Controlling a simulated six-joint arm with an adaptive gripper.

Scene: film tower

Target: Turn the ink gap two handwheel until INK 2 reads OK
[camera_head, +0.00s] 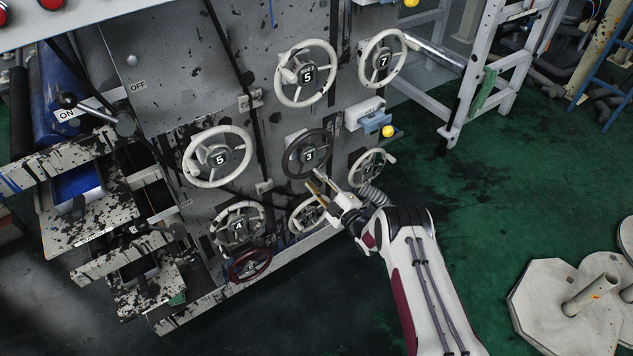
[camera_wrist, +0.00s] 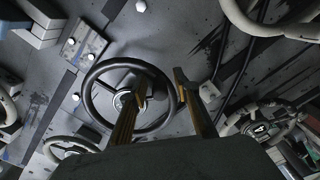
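A dark-rimmed handwheel (camera_head: 287,163) with a hub plate that looks like a 3 sits on the grey machine panel. The wrist view shows the same dark wheel (camera_wrist: 88,100), with its hub partly hidden by a finger. My gripper (camera_head: 316,180) is just below and in front of this wheel in the head view. In the wrist view my gripper (camera_wrist: 160,82) is open, with one finger across the wheel's face and the other beyond its right rim. I cannot tell whether either finger touches it. No label ties a wheel to ink gap two, and no INK 2 readout shows.
Pale handwheels surround the dark one: a left wheel (camera_head: 187,165), a top wheel (camera_head: 280,85), an upper right wheel (camera_head: 365,65) and a lower right wheel (camera_head: 354,176). A red wheel (camera_head: 248,277) is low left. An ON/OFF lever (camera_head: 68,100) is at left.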

